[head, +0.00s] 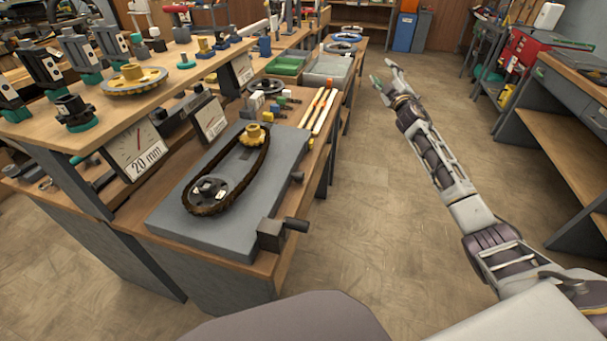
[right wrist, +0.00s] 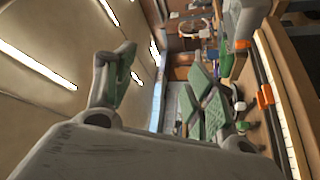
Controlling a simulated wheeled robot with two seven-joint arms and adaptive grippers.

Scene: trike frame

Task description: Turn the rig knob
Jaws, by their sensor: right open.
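The rig is a grey slab (head: 175,222) on the wooden bench, with a dark chain loop (head: 236,178) around a yellow sprocket (head: 253,134) and a dark wheel (head: 208,191). A dark block with a short cylindrical knob (head: 296,224) sits at its near right corner. A smaller dark knob (head: 297,177) is on the slab's right side. My right gripper (head: 385,75) is open and empty, raised over the aisle, well beyond and to the right of the rig. Its spread green-padded fingers show in the right wrist view (right wrist: 160,88). My left gripper is out of view.
A raised shelf (head: 60,128) with a yellow gear (head: 135,79) and several fixtures stands left of the rig. Gauges (head: 136,148) hang below it. Pale rods (head: 322,111) lie behind the rig. Another workbench (head: 560,115) stands at right. The floor (head: 370,220) between is clear.

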